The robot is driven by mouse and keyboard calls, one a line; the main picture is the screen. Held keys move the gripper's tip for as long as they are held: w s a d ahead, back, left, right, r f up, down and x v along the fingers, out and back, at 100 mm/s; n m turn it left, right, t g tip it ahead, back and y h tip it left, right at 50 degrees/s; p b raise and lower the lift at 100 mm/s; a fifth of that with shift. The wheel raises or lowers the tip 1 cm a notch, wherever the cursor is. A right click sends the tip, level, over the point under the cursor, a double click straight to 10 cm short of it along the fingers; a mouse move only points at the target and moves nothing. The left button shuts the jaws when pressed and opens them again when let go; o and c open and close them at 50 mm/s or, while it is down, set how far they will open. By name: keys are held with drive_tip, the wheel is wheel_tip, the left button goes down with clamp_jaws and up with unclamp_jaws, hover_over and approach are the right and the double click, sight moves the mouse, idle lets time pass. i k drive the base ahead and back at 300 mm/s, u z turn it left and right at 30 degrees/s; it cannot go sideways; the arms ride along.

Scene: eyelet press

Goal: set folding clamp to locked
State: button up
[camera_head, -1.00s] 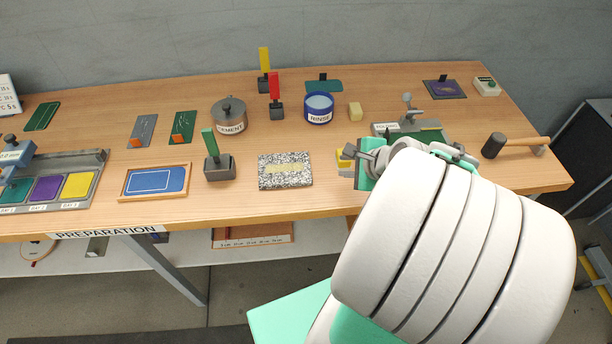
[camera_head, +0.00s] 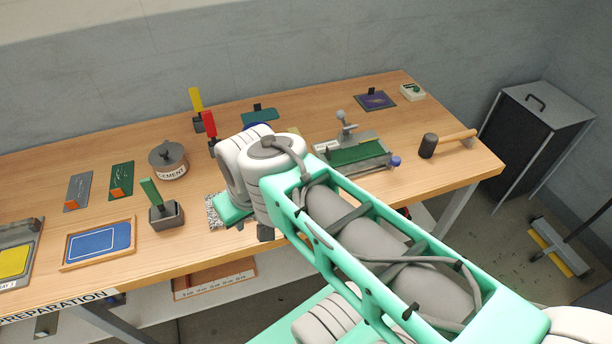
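A metal fixture with a green strip (camera_head: 357,154) lies on the right part of the bench. It has a pale label at its left, an upright grey lever with a rounded top (camera_head: 343,122) and a blue knob (camera_head: 395,161) at its right end.
The cement pot (camera_head: 168,161), green-handled block (camera_head: 165,214) and blue framed tray (camera_head: 99,243) stand left. My arm hides the speckled slab mostly and the rinse bowl partly.

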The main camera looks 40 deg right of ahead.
sight(340, 113)
drive_tip(key=k, duration=0.7)
drive_tip(key=z, duration=1.1)
drive_tip(key=i, duration=0.5)
drive_tip(key=z, duration=1.5)
drive_tip(key=i, duration=0.55)
drive_tip(key=u, duration=3.2)
